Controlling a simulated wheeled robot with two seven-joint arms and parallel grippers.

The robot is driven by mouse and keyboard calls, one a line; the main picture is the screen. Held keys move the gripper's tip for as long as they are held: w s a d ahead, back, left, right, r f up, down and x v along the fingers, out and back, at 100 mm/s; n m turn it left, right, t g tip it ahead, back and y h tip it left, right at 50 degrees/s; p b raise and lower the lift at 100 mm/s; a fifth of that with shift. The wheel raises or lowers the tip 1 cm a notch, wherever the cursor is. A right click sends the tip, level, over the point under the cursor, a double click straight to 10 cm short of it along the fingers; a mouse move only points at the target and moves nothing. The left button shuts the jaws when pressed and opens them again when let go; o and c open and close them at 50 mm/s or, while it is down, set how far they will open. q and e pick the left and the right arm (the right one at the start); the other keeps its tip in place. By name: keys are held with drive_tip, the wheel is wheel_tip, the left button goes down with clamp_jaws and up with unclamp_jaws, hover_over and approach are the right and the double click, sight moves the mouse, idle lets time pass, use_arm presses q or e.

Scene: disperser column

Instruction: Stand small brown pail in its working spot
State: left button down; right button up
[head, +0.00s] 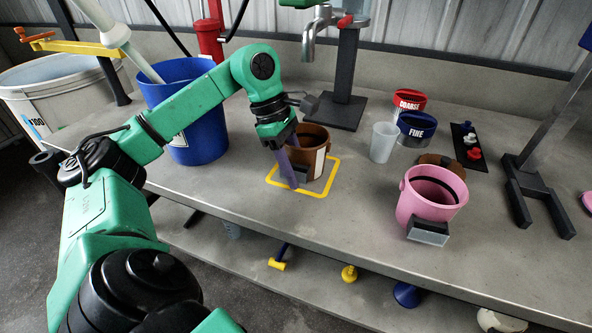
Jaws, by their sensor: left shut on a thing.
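The small brown pail (318,158) is upright, with a pale label on its side. It is within the yellow square outline (331,183) on the bench, towards the outline's back part. I cannot tell whether its base touches the bench. My left gripper (288,172) comes down at the pail's left front side, its purplish fingers shut on the pail. The fingers hide part of the pail's wall and the contact point. My right gripper is not in view.
A tap (309,38) on a dark stand is behind the pail. A blue bucket (205,145) stands left. A translucent cup (383,142), red COARSE tub (408,100), blue FINE tub (416,126) and pink pail (425,199) stand right. Bare bench lies in front.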

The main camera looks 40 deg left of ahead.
use_arm(q)
drive_tip(key=shift+c, duration=2.1)
unclamp_jaws()
drive_tip(key=shift+r, duration=0.35)
drive_tip(key=p+v, duration=0.3)
drive_tip(key=v, duration=0.3)
drive_tip(key=shift+a+r, duration=0.1)
drive_tip(key=shift+r, duration=0.25)
drive_tip(key=p+v, duration=0.2)
drive_tip(key=v, duration=0.2)
drive_tip(key=shift+s+a+r, duration=0.1)
drive_tip(key=shift+a+r, duration=0.15)
drive_tip(key=shift+r, duration=0.1)
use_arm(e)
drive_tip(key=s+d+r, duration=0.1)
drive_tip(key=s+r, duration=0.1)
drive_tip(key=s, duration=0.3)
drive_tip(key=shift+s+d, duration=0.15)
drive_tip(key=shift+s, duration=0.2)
